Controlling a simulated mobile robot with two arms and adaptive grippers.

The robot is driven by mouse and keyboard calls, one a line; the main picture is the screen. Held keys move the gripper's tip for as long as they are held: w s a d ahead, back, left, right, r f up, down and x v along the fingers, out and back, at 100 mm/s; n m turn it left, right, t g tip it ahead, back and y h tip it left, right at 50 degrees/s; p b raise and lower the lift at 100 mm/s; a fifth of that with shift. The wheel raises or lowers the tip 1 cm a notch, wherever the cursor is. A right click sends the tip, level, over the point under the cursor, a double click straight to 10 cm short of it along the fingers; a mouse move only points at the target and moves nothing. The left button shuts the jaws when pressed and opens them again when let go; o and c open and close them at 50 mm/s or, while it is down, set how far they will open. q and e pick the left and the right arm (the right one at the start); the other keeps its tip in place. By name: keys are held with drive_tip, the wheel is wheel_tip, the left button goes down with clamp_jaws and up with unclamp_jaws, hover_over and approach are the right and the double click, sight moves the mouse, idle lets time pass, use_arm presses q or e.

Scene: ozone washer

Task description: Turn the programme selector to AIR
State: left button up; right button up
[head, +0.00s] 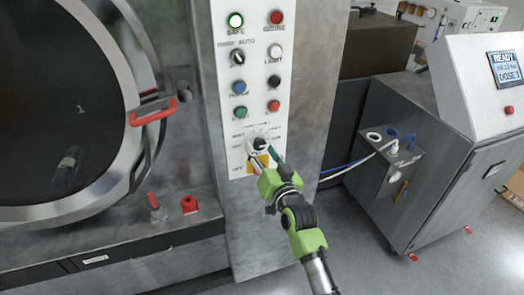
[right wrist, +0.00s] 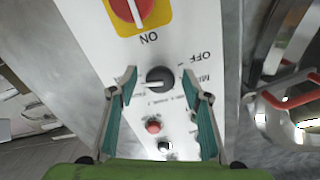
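The programme selector is a round black knob (head: 260,143) low on the white control panel (head: 247,105), with small printed labels around it. In the right wrist view the knob (right wrist: 160,79) shows upside down, with a pale pointer mark toward the left of that picture. OFF is legible beside it; I cannot make out AIR. My right gripper (head: 262,152) is open, its two teal fingers (right wrist: 159,76) on either side of the knob with gaps showing. How far the tips are from the panel is unclear. My left gripper is not in view.
A red rotary switch (right wrist: 132,6) on a yellow plate sits below the knob on the panel, partly behind my gripper in the head view. Buttons and lamps are above. The round chamber door (head: 125,70) with its red handle (head: 153,111) is left; a grey cabinet (head: 430,180) stands right.

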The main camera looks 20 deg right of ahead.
drive_tip(key=shift+r, duration=0.1)
drive_tip(key=s, duration=1.2)
drive_tip(key=shift+d, duration=0.2)
